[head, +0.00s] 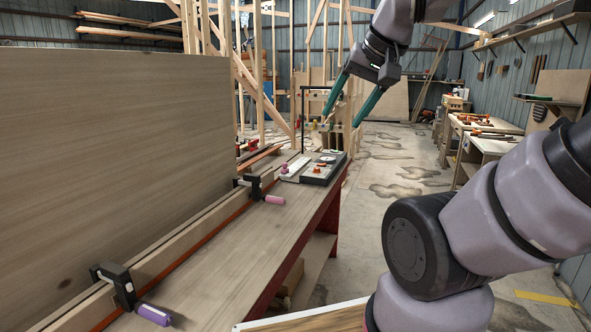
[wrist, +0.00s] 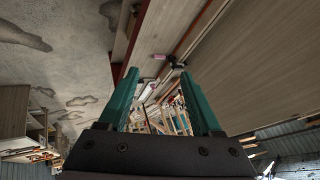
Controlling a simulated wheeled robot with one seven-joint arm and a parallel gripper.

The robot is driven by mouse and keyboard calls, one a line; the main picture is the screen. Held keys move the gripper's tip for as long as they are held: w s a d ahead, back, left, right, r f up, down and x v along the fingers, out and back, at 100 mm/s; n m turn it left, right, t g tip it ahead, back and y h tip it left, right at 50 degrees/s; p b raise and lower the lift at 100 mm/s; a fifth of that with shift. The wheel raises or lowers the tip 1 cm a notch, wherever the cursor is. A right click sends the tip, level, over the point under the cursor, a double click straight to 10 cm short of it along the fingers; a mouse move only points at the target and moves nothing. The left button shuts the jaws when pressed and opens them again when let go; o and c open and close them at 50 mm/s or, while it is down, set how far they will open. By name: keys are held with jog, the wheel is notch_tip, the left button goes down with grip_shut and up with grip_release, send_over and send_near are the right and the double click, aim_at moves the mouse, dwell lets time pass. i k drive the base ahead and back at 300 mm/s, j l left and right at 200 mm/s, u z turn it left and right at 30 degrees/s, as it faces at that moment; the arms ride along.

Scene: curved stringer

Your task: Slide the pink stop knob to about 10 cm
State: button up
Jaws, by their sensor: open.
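A small pinkish-red knob (head: 284,169) shows on a pale strip (head: 295,166) at the far end of the long bench; it is too small to read its position or any scale. A dark box (head: 322,170) with an orange-red knob (head: 316,169) and a round dial stands to its right. My gripper (head: 342,120) is high above that end of the bench, with its teal fingers spread and nothing between them. In the wrist view my gripper (wrist: 158,75) is also open and empty; the pale strip (wrist: 151,90) shows small between the fingers.
The bench (head: 225,240) has a tall wooden panel (head: 110,150) along its left. A black clamp with a pink handle (head: 274,199) and one with a purple handle (head: 153,314) jut from the rail. A thin dark frame (head: 303,120) rises behind the box. Open floor lies right.

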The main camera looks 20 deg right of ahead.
aim_at(284, 171)
jog(key=i+l+u, duration=0.1)
jog(key=i+l, duration=0.5)
jog(key=l, duration=0.2)
jog(key=i+l+u, duration=0.15)
jog(key=i+l, duration=0.15)
jog(key=i+l+u, duration=0.1)
jog(key=i+l, duration=0.2)
jog(key=l, duration=0.25)
jog(key=i+l, duration=0.25)
jog(key=l, duration=0.2)
jog(key=i+l+u, duration=0.15)
jog(key=l, duration=0.3)
jog(key=i+l+u, duration=0.1)
jog(key=i+l, duration=0.25)
jog(key=l, duration=0.15)
jog(key=i+l, duration=0.2)
jog(key=l, duration=0.35)
jog(key=j+u, duration=0.05)
